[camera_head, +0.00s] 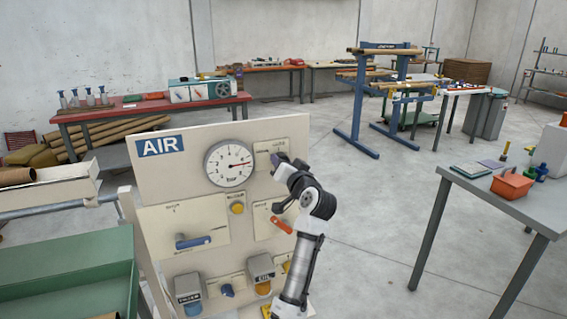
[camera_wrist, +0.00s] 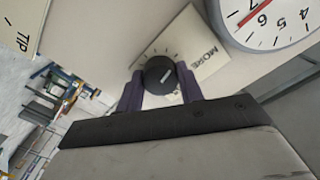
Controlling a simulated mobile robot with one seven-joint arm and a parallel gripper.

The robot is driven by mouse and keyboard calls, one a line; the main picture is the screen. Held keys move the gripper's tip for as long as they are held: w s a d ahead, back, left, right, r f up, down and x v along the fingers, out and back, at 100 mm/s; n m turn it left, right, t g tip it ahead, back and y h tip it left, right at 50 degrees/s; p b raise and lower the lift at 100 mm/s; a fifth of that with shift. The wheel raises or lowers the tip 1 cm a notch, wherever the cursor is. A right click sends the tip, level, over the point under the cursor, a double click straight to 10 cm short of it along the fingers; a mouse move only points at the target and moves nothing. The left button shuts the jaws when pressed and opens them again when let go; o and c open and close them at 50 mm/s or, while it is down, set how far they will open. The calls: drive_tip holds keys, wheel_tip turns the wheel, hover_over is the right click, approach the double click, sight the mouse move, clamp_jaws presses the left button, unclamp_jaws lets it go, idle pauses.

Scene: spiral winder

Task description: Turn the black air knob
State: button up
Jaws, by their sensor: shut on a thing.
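The air panel (camera_head: 160,190) is a beige board with a blue AIR sign and a round gauge (camera_head: 229,163) with a red needle. The black air knob (camera_wrist: 160,75) has a light pointer mark and sits on a plate with tick marks and the word MORE. My gripper (camera_wrist: 160,88) is shut on the knob, one dark purple finger on each side. In the head view my gripper (camera_head: 280,161) is at the panel's upper right, and it hides the knob. The gauge also shows at the upper right of the wrist view (camera_wrist: 278,18).
Below the gauge are a yellow button (camera_head: 237,208), a blue-handled lever (camera_head: 194,242) and an orange lever (camera_head: 281,225), close to my arm. A grey table (camera_head: 480,188) with an orange bin stands at the right. Open floor lies between.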

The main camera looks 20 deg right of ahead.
drive_tip(key=shift+m, duration=0.5)
drive_tip(key=o, duration=1)
drive_tip(key=s+b, duration=0.4)
drive_tip(key=s, duration=0.9)
drive_tip(key=shift+s+d, duration=0.25)
drive_tip(key=shift+s, duration=0.15)
drive_tip(key=shift+a, duration=0.1)
